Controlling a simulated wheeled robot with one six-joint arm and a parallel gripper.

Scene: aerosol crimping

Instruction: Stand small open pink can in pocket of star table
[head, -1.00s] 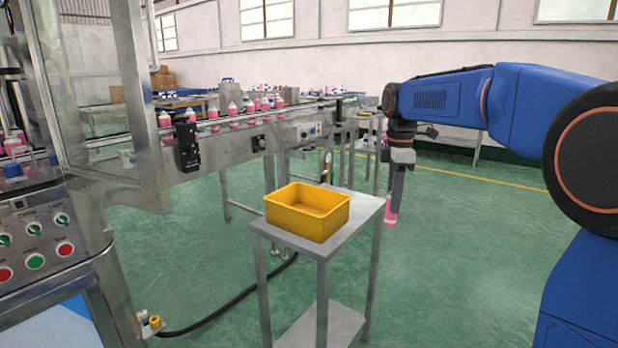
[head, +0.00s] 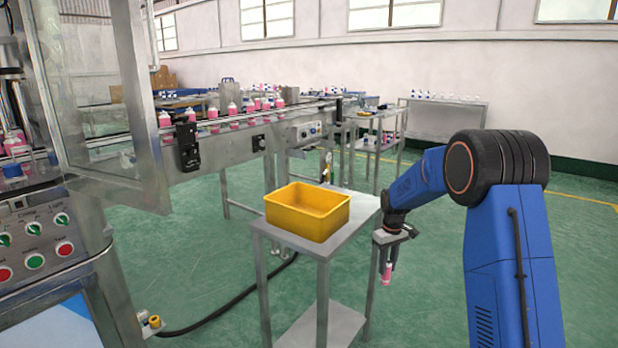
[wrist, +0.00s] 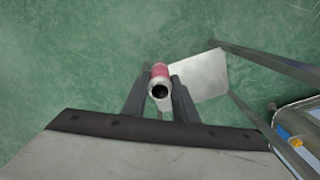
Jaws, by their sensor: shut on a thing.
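A small pink can (head: 386,277) hangs below my gripper (head: 388,262), to the right of the small metal table and lower than its top. In the wrist view the can (wrist: 160,72) shows its dark open mouth facing the camera, with a pale rim. My gripper (wrist: 160,95) is shut on it, with one dark finger on each side. The star table and its pockets cannot be made out in these frames; the machine enclosure at the left (head: 95,110) shows only partly.
A yellow bin (head: 308,225) stands on the small metal table (head: 362,212). A conveyor (head: 225,150) carrying several pink bottles runs behind it. A control panel (head: 35,245) is at the left. A black hose lies on the green floor.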

